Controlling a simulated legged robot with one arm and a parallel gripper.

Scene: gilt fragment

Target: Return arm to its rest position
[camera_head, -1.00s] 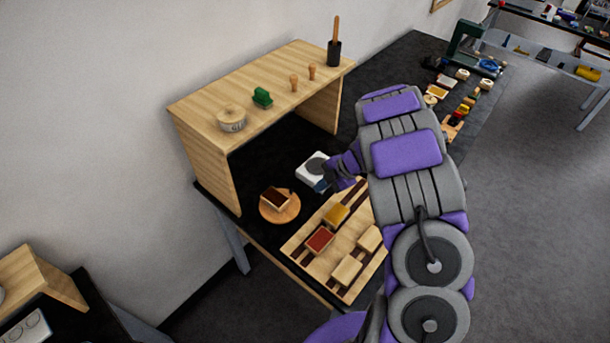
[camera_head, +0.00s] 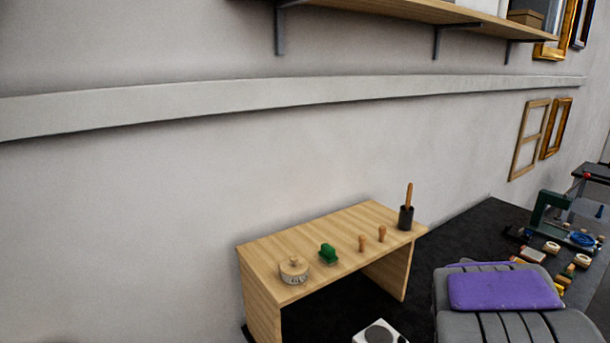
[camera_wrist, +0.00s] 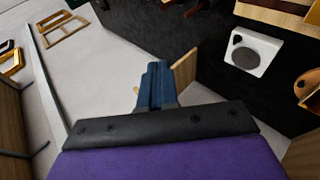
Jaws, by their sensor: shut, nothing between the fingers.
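My gripper (camera_wrist: 154,88) shows in the wrist view as blue fingers held together, with nothing between them. It is above the dark bench top, beside the wooden riser, and apart from the things around it. In the head view only my grey and purple arm shows at the lower right; the gripper itself is outside that picture.
A wooden riser (camera_head: 330,240) carries a round timer (camera_head: 293,270), a green object (camera_head: 328,253), two small wooden pegs and a dark holder (camera_head: 406,217). A white hotplate (camera_wrist: 252,50) lies on the bench. Tools crowd the right; a shelf (camera_head: 430,10) hangs above.

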